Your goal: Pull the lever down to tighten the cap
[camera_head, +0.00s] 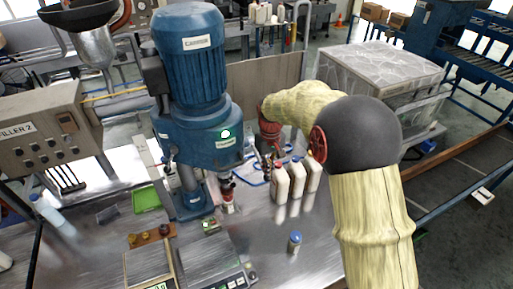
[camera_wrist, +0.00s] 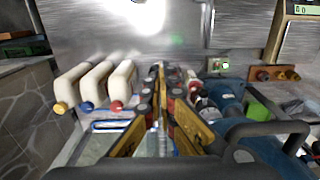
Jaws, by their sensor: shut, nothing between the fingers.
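The blue capping machine (camera_head: 190,130) stands on the steel bench, left of my arm. A white bottle (camera_head: 228,203) stands upright under its dark red capping head (camera_head: 227,184). The machine's blue body (camera_wrist: 228,98) also shows at the right of the wrist view. My gripper (camera_wrist: 158,72) is shut and empty, its yellow fingers pointing out over the bench. I cannot clearly pick out the lever in either view.
Three white bottles (camera_head: 298,176) stand close to my gripper, at the left of the wrist view (camera_wrist: 90,85). A small blue-capped container (camera_head: 294,241), a scale (camera_head: 212,262) and a green tray (camera_head: 146,198) are on the bench.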

